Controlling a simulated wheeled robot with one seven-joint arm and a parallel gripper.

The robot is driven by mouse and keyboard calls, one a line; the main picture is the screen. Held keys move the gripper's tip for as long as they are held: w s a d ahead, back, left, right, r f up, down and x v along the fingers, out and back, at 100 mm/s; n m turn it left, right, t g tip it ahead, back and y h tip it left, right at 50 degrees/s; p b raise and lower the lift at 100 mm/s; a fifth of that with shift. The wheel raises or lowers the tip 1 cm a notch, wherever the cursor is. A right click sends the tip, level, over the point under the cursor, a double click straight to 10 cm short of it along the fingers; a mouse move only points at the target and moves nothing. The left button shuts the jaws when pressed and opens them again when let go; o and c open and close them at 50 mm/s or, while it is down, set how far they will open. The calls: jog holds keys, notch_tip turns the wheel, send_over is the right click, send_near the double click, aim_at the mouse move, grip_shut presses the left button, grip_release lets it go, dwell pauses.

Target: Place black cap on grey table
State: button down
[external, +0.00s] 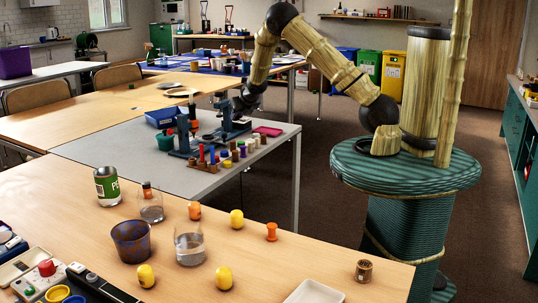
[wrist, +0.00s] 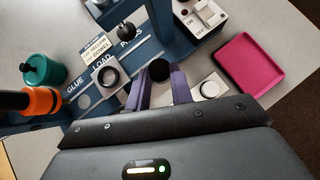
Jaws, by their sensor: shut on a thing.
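In the wrist view the black cap (wrist: 160,69) is a small dark disc between the tips of the two purple fingers of my gripper (wrist: 160,80). The gripper is shut on it, in front of a blue press fixture marked GLUE, LOAD and PRESS (wrist: 110,60). In the external view my gripper (external: 240,104) is at the blue fixture (external: 232,128) on the grey table (external: 95,151); the cap is too small to make out there. I cannot tell whether the cap touches the fixture or the table.
A pink tray (wrist: 248,66) and a white switch box (wrist: 209,12) lie to the right. A teal pot (wrist: 38,70) and an orange-collared bottle (wrist: 42,101) stand left. Several coloured pegs (external: 213,158) stand near the table's front. Bare tabletop lies at the front left.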

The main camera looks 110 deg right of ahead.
notch_tip(320, 180, down, 5)
jog(key=shift+r, duration=0.1)
jog(key=shift+f, duration=1.85)
jog(key=shift+f+b, duration=0.15)
jog(key=shift+b, duration=0.15)
jog(key=c, duration=1.2)
grip_release()
jog(key=shift+c, duration=0.2)
